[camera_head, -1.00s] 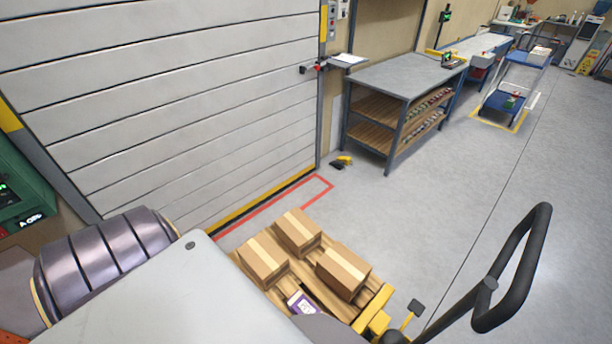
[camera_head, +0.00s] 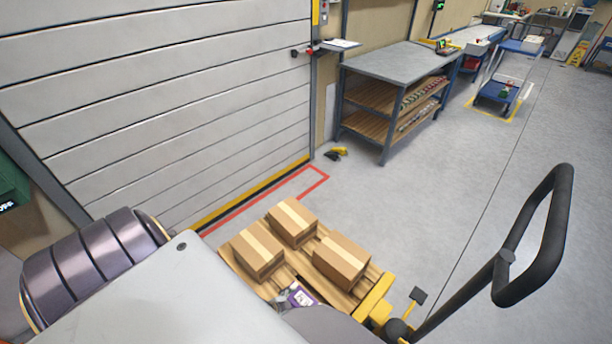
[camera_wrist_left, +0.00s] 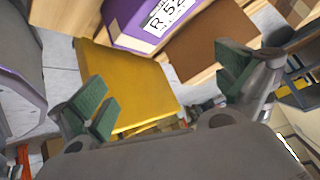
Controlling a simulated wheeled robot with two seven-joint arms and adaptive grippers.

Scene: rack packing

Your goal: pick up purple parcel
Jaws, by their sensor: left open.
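The purple parcel (camera_head: 301,296) with a white label lies on the wooden pallet (camera_head: 279,282), near the pallet jack's yellow end. In the left wrist view the purple parcel (camera_wrist_left: 122,22) is at the top, its label facing the camera. My left gripper (camera_wrist_left: 160,78) is open, its green-padded fingers wide apart with nothing between them. The parcel is beyond the fingertips and apart from them. In the head view my own arm hides most of the left gripper and part of the parcel. My right gripper is in neither view.
Cardboard boxes (camera_head: 292,222), (camera_head: 256,253) and (camera_head: 341,262) stand on the pallet close around the parcel. A pallet jack with a yellow body (camera_head: 374,298) and black handle (camera_head: 545,235) is at the right.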

